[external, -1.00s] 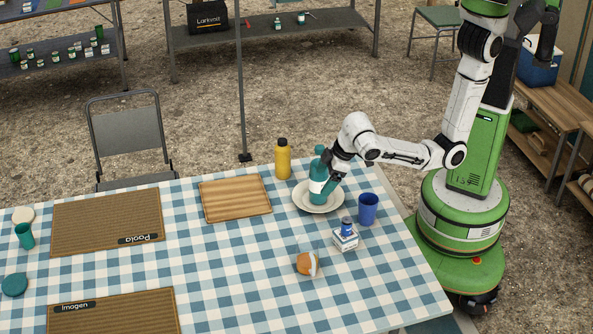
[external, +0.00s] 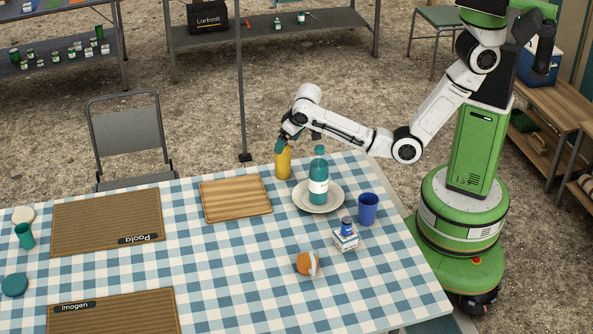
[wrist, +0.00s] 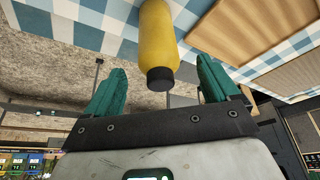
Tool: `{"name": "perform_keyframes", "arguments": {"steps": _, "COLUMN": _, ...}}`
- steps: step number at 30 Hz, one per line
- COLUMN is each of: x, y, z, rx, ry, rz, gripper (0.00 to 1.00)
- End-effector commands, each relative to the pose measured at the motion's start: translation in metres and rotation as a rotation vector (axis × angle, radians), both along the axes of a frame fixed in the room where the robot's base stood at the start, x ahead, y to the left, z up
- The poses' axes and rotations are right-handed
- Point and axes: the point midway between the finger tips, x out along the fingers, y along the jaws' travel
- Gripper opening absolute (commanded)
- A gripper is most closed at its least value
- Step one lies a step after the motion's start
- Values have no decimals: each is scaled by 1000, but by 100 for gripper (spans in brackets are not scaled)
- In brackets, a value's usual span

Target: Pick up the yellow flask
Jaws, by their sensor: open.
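The yellow flask (external: 283,163) stands upright on the checked table near its back edge. My gripper (external: 284,147) is at the flask's top, and its fingers hide the black cap in the external view. In the wrist view the flask (wrist: 158,38) shows with its black cap (wrist: 160,79) towards me. The teal fingers of my gripper (wrist: 160,90) are apart, one on each side of the cap, with a gap on both sides. My gripper is open and holds nothing.
A teal bottle (external: 319,170) stands on a plate (external: 334,200) just right of the flask. A wooden board (external: 236,199) lies to its left.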

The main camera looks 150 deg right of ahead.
Motion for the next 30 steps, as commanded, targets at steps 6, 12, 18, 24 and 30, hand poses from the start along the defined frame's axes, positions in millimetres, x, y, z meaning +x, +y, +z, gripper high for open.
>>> {"name": "perform_keyframes", "arguments": {"steps": 6, "x": -2, "y": -8, "z": -15, "rx": 1, "ry": 1, "rz": 1, "gripper": 88}}
{"name": "perform_keyframes", "arguments": {"steps": 12, "x": -5, "y": -21, "z": -39, "rx": 0, "ry": 1, "rz": 1, "gripper": 88}}
{"name": "perform_keyframes", "arguments": {"steps": 18, "x": -4, "y": -24, "z": -49, "rx": -1, "ry": 1, "rz": 2, "gripper": 88}}
{"name": "perform_keyframes", "arguments": {"steps": 24, "x": -4, "y": -24, "z": -49, "rx": -2, "ry": 0, "rz": 2, "gripper": 86}}
{"name": "perform_keyframes", "arguments": {"steps": 30, "x": -4, "y": -24, "z": -49, "rx": -2, "ry": 0, "rz": 2, "gripper": 67}}
